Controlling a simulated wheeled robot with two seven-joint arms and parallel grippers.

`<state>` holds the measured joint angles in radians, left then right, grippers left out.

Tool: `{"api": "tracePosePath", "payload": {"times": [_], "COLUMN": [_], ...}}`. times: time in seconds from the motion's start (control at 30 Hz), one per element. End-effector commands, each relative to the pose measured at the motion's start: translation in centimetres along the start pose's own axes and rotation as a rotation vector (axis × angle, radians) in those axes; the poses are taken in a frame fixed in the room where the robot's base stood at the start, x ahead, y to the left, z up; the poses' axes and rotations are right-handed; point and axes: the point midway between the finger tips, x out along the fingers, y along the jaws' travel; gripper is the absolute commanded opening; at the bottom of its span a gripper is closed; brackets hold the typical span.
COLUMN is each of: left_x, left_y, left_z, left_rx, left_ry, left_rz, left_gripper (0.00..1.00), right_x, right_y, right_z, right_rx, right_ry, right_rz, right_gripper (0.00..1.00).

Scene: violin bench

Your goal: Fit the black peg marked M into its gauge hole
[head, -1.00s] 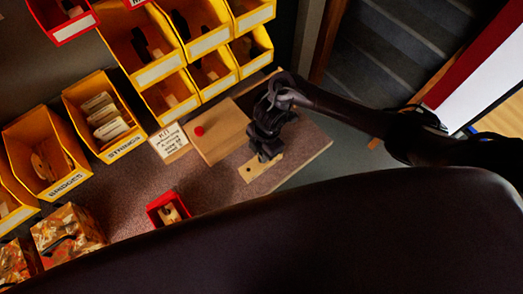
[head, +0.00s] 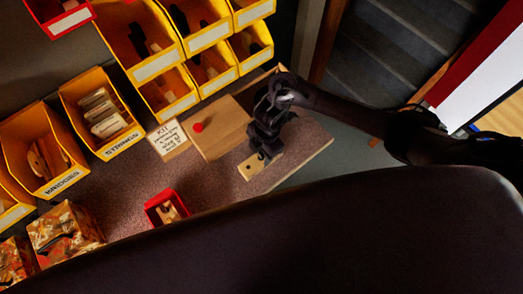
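My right gripper (head: 265,153) points down over a small pale wooden gauge block (head: 250,168) on the bench. A dark hole shows in the block's uncovered left part. The gripper hides the block's right end. I cannot make out the black peg marked M; any peg at the fingertips blends with the dark gripper, and I cannot tell whether the fingers are open or shut. My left gripper is not in view.
A wooden board with a red knob (head: 198,127) lies behind the gauge block, beside a written card (head: 168,138). A small red bin (head: 167,207) stands front left. Yellow bins (head: 101,113) line the back and left. Brown bench surface (head: 125,195) is clear between them.

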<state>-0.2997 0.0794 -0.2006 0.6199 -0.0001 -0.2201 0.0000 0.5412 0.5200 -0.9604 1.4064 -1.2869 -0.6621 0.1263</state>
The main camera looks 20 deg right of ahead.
Motion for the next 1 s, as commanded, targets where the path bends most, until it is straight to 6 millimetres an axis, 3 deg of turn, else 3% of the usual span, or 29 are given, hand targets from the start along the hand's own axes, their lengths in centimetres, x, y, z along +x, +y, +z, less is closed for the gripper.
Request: {"api": "tracePosePath", "payload": {"times": [0.33, 0.63, 0.7, 1.0], "left_x": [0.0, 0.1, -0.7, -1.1], "left_y": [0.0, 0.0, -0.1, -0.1], "left_z": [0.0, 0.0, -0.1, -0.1], "left_rx": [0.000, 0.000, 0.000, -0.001], "left_ry": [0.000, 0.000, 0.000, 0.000], "left_rz": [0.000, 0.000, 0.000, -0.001], "left_gripper": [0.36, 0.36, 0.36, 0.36], "right_x": [-0.5, -5.2, -6.6, -7.8], "right_y": [0.1, 0.1, 0.1, 0.0], "right_z": [0.0, 0.1, 0.1, 0.0], "right_rx": [0.000, -0.003, -0.003, 0.001], "right_ry": [0.000, -0.002, -0.003, 0.000], "right_rz": [0.002, 0.004, 0.004, -0.001], "right_gripper": [0.49, 0.49, 0.49, 0.49]}}
